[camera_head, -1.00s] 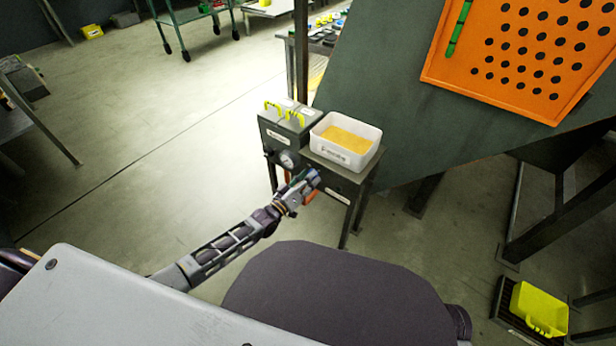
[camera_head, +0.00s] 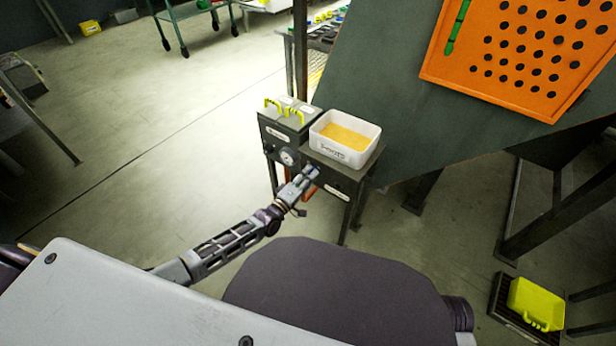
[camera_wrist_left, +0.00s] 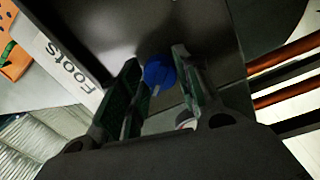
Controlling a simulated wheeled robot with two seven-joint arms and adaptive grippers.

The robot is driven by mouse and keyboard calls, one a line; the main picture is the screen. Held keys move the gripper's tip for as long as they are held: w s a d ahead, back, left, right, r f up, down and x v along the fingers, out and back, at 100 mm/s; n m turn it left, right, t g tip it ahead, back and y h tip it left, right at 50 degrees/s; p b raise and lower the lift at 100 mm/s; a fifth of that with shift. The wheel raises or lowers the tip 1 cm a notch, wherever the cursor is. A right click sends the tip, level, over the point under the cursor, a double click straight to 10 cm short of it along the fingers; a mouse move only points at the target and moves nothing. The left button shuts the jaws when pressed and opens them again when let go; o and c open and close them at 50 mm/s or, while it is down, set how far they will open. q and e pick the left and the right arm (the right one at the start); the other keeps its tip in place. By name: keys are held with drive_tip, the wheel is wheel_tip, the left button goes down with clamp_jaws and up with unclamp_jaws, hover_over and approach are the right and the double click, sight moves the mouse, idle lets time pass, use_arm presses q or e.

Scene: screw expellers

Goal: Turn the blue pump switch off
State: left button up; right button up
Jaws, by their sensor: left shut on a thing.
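The blue pump switch (camera_wrist_left: 158,72) is a round blue knob on a dark panel, seen in the left wrist view. My left gripper (camera_wrist_left: 157,68) has one finger on each side of it and is shut on it. In the head view my left gripper (camera_head: 312,173) is at the front of the dark stand (camera_head: 338,182), below the white tub. The gripper hides the switch there. My right gripper is not in view.
A white tub (camera_head: 325,151) of yellow material labelled "Foots" stands on the stand. A grey box (camera_head: 272,133) with yellow handles and a round gauge (camera_head: 287,157) are to its left. A large sloped dark panel (camera_head: 400,130) rises on the right.

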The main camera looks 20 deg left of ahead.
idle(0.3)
use_arm(q)
drive_tip(key=o, duration=1)
drive_tip(key=shift+o, duration=0.2)
drive_tip(key=shift+s, duration=0.1)
drive_tip(key=v, duration=1.1)
drive_tip(key=shift+s, duration=0.4)
drive_tip(key=shift+a+f, duration=0.1)
drive_tip(key=shift+m, duration=0.3)
